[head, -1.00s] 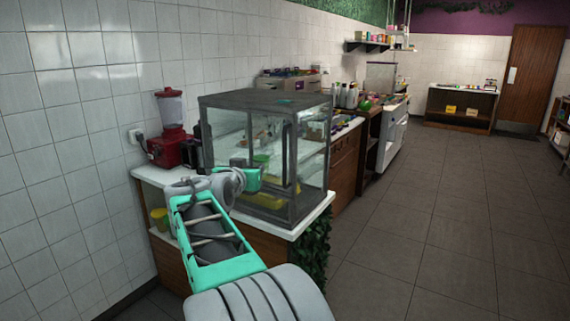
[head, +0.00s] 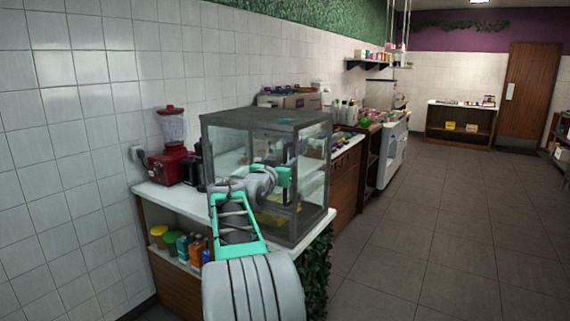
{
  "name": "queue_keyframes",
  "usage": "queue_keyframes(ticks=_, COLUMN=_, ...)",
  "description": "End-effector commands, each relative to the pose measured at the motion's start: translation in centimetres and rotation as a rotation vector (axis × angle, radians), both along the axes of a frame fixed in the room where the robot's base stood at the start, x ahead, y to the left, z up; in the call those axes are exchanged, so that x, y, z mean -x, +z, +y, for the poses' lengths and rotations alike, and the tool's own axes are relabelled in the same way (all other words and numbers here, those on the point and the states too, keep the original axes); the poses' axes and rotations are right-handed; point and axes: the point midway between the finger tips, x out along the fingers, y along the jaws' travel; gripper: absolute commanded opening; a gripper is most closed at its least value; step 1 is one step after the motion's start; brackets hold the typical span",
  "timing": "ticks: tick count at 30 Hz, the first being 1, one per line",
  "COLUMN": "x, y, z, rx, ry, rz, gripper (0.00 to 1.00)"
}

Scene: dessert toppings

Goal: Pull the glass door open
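A glass display case (head: 265,117) with a dark grey frame stands on the white counter (head: 160,195). Its glass front faces me, and a dark vertical bar shows on that side. My arm reaches up across the front of the case. My gripper (head: 286,178), with a teal body, is at the front glass near the dark bar. The fingertips are too small and partly hidden, so I cannot tell whether they touch the bar or hold it. The door looks closed. Something yellow lies low inside the case.
A red blender (head: 172,150) stands left of the case by the tiled wall. Colourful bottles and cups (head: 185,246) sit on a shelf under the counter. The floor (head: 430,230) on the right is clear. A wooden door (head: 527,95) is at the back.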

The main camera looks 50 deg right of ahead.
Motion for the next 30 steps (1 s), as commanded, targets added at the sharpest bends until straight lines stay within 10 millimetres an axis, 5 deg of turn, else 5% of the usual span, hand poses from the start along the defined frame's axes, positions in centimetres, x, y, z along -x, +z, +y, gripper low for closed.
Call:
queue_keyframes(ticks=10, x=0.00, y=-0.02, z=0.03, rx=-0.001, ry=0.000, rz=0.000, gripper=0.00)
queue_keyframes(ticks=30, x=0.01, y=-0.04, z=0.03, rx=-0.001, ry=0.000, rz=0.001, gripper=0.00)
